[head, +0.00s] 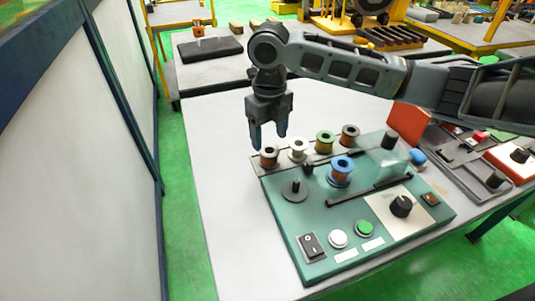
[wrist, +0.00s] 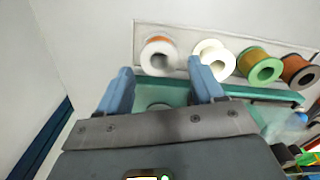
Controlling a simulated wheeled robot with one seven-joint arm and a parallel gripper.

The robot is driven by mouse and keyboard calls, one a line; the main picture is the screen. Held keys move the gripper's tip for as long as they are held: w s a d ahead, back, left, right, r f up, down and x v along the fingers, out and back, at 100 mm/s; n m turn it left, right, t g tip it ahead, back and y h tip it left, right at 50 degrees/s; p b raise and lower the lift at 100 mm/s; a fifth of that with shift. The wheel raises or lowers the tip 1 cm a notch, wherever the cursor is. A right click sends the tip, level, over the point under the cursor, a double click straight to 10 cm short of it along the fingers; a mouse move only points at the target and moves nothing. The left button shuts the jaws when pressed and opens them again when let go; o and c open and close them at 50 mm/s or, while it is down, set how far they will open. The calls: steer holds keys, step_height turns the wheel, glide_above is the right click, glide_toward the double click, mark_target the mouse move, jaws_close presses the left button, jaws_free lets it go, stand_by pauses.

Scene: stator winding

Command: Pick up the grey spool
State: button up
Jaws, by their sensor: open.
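The grey spool (head: 269,157), with copper-coloured wire, stands at the left end of a row of spools along the back edge of the green winding machine. It also shows in the wrist view (wrist: 158,57), beyond and between the fingertips. My gripper (head: 269,141) points down with its blue fingers apart, above the grey spool. In the wrist view my gripper (wrist: 160,68) is empty, and the right fingertip overlaps the edge of the white spool (wrist: 214,59) in the picture. I cannot tell the exact height between fingertips and spool.
The white spool (head: 298,148) stands close right of the grey one, then a green spool (head: 325,142) and a brown spool (head: 349,135). Bare table (head: 215,180) lies to the left.

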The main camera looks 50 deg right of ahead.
mark_target(269, 151)
steer(key=shift+s+a+f+p, duration=0.1)
steer(key=shift+f+p, duration=0.55)
steer(key=shift+f, duration=2.1)
steer(key=shift+c, duration=0.5)
steer(key=c, duration=0.7)
